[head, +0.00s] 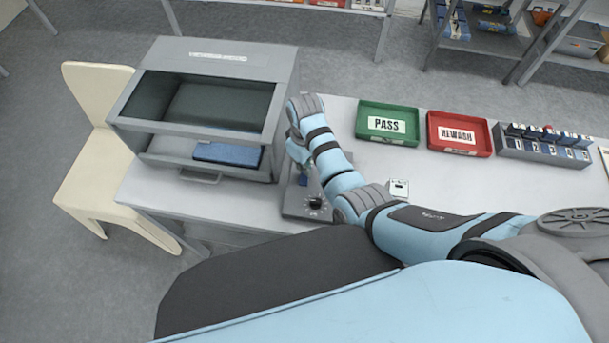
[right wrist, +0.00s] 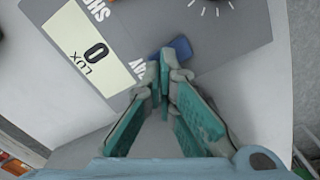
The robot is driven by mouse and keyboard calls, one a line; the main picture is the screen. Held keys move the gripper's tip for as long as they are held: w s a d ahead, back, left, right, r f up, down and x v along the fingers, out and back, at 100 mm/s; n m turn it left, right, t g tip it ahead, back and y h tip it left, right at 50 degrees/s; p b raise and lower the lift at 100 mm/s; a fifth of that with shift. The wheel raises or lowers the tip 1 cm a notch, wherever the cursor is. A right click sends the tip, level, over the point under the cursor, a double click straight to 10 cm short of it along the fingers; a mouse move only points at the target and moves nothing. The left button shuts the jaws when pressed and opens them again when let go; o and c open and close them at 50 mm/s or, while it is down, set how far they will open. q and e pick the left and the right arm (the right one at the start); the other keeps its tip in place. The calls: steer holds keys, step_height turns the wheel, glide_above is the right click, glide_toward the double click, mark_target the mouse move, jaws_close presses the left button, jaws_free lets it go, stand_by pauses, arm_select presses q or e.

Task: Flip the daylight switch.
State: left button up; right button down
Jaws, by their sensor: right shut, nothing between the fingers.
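A grey control box (head: 292,207) stands on the table in the head view, right of the washer cabinet, partly hidden by my right arm. In the right wrist view, its panel (right wrist: 125,25) has a display (right wrist: 85,40) reading "0 LUX" and a partly covered label ending in "AY". A blue switch (right wrist: 181,48) sits beside that label. My right gripper (right wrist: 165,62) is shut and empty, its fingertips right at the switch; I cannot tell whether they touch. In the head view the right gripper (head: 303,176) shows small above the box. My left gripper is out of view.
The grey cabinet (head: 270,60) with a dark window and a blue item (head: 228,154) in its open tray stands close left. A green PASS tray (head: 388,140), red REWASH tray (head: 460,150) and numbered rack (head: 545,160) stand right. A black dial (head: 315,202) is on the box.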

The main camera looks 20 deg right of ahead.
steer(key=shift+f+b, duration=0.55)
steer(key=shift+f, duration=0.35)
step_height(320, 180, up, 3)
steer(key=p, duration=0.3)
steer(key=shift+p, duration=0.3)
steer(key=shift+r, duration=0.25)
steer(key=shift+r+b, duration=0.3)
steer(key=shift+r, duration=1.55)
